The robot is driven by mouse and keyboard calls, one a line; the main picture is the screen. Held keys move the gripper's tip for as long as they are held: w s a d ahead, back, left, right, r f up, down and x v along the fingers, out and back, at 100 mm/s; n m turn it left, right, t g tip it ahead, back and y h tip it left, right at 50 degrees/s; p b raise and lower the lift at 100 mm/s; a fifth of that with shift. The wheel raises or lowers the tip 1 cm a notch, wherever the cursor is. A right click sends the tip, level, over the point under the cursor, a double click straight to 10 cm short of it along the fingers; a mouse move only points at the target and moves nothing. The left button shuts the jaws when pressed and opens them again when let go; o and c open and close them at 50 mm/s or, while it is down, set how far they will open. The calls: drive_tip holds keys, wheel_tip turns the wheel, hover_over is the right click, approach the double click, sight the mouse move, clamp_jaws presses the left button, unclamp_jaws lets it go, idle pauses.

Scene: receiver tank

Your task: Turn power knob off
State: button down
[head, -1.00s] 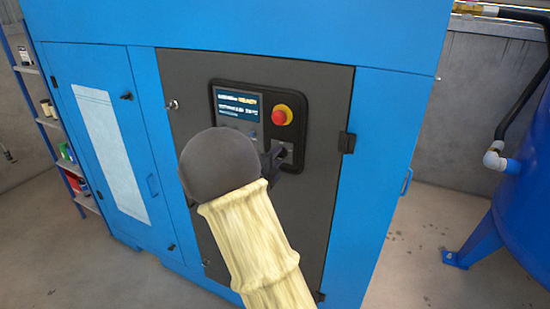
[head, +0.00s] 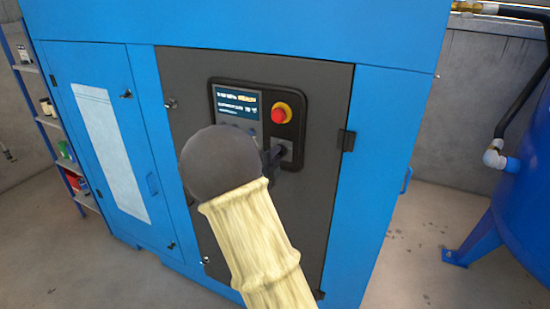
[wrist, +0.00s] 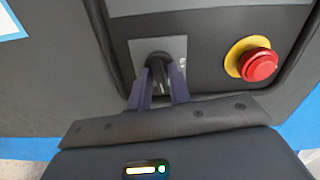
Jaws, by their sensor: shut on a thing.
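The power knob (wrist: 158,62) is a dark knob on a grey square plate, low on the control panel of the blue cabinet. In the wrist view my gripper (wrist: 159,78) has its two fingers on either side of the knob, shut on it. In the head view my gripper (head: 276,158) reaches the panel at the plate (head: 287,151), and the knob itself is mostly hidden by the fingers.
A red emergency button on a yellow ring (head: 279,114) sits just above the knob; it also shows right of my fingers in the wrist view (wrist: 258,64). A blue tank (head: 525,190) stands at the right. A shelf (head: 62,150) stands at the left.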

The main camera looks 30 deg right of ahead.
drive_tip(key=shift+a+f+n+p, duration=0.1)
drive_tip(key=shift+n+p, duration=2.8)
drive_tip(key=shift+n, duration=5.3)
drive_tip(key=shift+f, duration=0.1)
drive_tip(key=c, duration=1.5)
unclamp_jaws()
drive_tip(key=b+v, duration=0.2)
drive_tip(key=v, duration=1.5)
drive_tip(key=shift+s+b, duration=0.2)
drive_tip(key=shift+b, duration=0.2)
